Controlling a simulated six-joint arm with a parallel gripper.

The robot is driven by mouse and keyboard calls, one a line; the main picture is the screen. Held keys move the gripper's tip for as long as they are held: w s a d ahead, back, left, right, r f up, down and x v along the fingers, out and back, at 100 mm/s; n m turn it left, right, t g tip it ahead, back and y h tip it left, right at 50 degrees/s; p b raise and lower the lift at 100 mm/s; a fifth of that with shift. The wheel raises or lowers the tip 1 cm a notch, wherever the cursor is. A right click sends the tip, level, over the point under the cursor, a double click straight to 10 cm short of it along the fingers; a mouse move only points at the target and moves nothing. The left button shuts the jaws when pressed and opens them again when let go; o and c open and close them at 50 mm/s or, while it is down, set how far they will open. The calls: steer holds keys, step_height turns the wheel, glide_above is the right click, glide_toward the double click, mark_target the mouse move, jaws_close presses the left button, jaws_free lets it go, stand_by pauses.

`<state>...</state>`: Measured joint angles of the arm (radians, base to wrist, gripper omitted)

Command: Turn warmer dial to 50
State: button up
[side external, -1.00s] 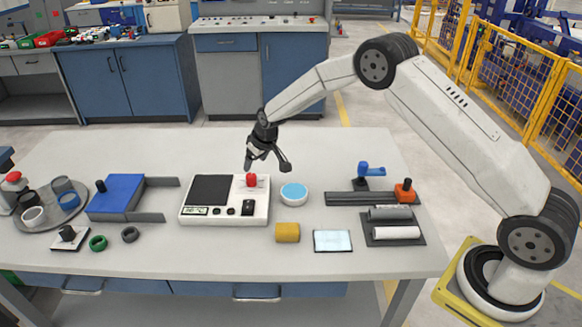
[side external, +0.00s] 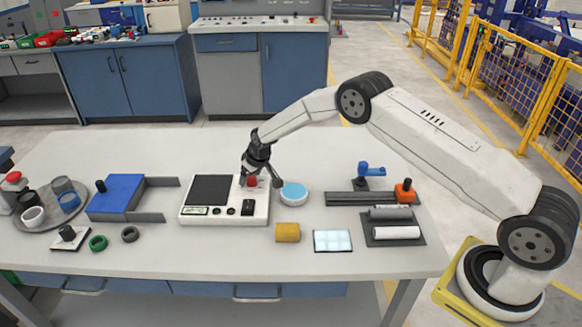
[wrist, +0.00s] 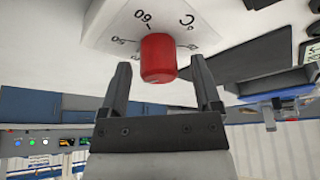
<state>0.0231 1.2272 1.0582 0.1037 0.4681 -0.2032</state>
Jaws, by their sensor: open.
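The warmer (side external: 225,219) is a white box with a dark plate (side external: 208,189) on its left half and a small display at its front left. Its red dial (side external: 252,182) stands at the right rear. In the wrist view the red dial (wrist: 158,58) sits between my finger tips on a white panel, with printed marks 60, 50 and °C beside it. My gripper (side external: 259,181) is open and reaches down around the dial, a finger on either side. The wrist view shows a gap beside each finger (wrist: 162,85). The dial's pointer is not clear.
A blue-topped round dish (side external: 294,193) stands just right of the warmer, close to my gripper. A yellow cylinder (side external: 287,232) and a pale glass plate (side external: 332,241) lie in front. A blue block (side external: 116,195) with rails stands left.

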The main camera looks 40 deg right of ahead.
steer(key=shift+f, duration=0.1)
jaws_close()
stand_by(0.3)
steer(key=shift+m+h, duration=0.3)
steer(key=shift+m, duration=0.4)
steer(key=shift+m+h, duration=0.5)
steer(key=shift+m, duration=0.8)
steer(key=shift+m+g+h, duration=0.4)
steer(key=shift+m+h, duration=0.2)
steer(key=shift+m, duration=1.2)
